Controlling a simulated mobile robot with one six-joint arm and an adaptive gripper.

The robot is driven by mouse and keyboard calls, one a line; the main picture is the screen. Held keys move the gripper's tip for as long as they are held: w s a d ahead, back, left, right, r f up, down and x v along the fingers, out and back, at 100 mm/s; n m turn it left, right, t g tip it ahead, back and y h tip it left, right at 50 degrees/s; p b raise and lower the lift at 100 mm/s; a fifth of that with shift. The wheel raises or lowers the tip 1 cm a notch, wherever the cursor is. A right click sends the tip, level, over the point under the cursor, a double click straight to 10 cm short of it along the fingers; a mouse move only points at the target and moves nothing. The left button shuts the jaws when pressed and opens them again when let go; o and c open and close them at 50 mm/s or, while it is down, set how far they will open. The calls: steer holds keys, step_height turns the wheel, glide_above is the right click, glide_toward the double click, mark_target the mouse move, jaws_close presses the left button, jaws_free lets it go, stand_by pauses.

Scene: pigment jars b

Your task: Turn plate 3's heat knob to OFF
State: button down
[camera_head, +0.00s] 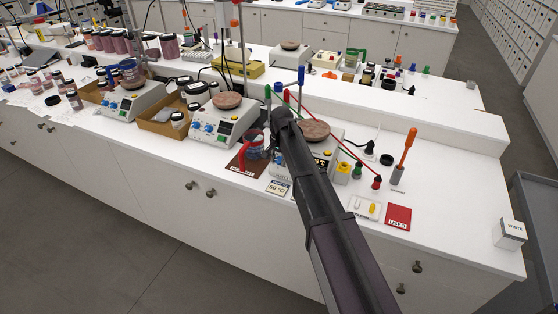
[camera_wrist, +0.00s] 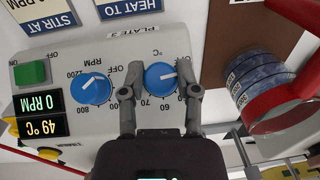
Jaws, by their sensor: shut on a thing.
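Plate 3 (camera_wrist: 185,38) shows its control panel upside down in the wrist view. Its blue heat knob (camera_wrist: 160,76), marked °C, sits between the two fingers of my gripper (camera_wrist: 160,94), which is shut on it. A white mark on the knob points towards the right of the picture. The blue RPM knob (camera_wrist: 91,88) is to the left, apart from the fingers. The displays (camera_wrist: 40,128) read 0 RPM and 49 °C. In the head view plate 3 (camera_head: 325,152) is partly hidden behind my arm, and my gripper is hidden there.
A red-handled jar (camera_wrist: 263,92) stands close to the right of the panel in the wrist view; it also shows in the head view (camera_head: 254,146). A 50 °C card (camera_head: 278,187) lies in front. A green switch (camera_wrist: 31,73) is on the panel.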

steer(key=shift+n+g+h, duration=0.4)
steer(key=shift+n+h, duration=0.6)
steer(key=shift+n+h+b, duration=0.45)
steer(key=shift+n+h, duration=0.65)
steer(key=shift+c, duration=1.7)
jaws_free()
steer(key=shift+a, duration=0.1)
